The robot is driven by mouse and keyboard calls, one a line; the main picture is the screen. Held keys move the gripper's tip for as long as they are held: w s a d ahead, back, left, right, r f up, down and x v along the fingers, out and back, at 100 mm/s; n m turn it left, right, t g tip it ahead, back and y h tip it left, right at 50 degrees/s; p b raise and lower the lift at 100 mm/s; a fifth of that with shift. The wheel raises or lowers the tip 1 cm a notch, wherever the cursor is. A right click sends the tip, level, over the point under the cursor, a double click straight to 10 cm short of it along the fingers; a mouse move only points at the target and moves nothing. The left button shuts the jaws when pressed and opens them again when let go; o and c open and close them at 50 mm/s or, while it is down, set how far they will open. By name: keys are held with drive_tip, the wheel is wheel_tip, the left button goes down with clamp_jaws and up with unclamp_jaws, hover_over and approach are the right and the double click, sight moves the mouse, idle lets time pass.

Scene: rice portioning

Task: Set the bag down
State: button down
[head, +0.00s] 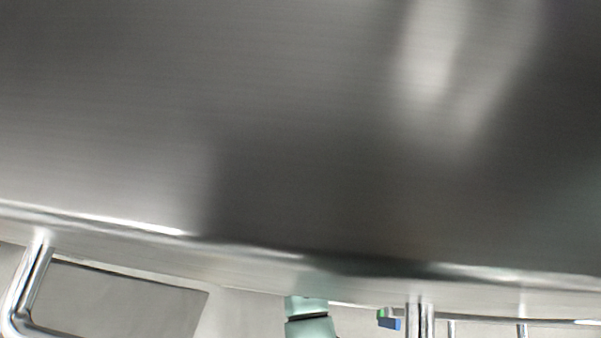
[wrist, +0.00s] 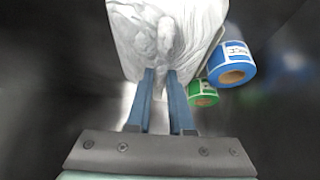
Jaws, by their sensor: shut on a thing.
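A white, crumpled bag (wrist: 135,35) fills the top middle of the wrist view. The two blue fingers of my gripper (wrist: 163,74) are closed on a bunched fold at its near side. Only part of the bag shows, and its underside is hidden, so I cannot tell whether it touches a surface. The bag and the gripper's fingers do not show in the head view.
A blue label roll (wrist: 232,62) and a green label roll (wrist: 203,93) are just right of the bag in the wrist view. A large brushed steel surface (head: 120,110) fills most of the head view, with metal tube legs (head: 25,285) below its edge.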

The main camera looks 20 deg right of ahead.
drive_tip(key=shift+w, duration=0.1)
drive_tip(key=c, duration=1.2)
unclamp_jaws()
drive_tip(key=shift+f, duration=0.15)
drive_tip(key=o, duration=0.4)
drive_tip(key=shift+r, duration=0.35)
drive_tip(key=p+v, duration=0.7)
drive_tip(key=v, duration=0.5)
drive_tip(key=shift+p, duration=0.3)
drive_tip(key=shift+f, duration=0.15)
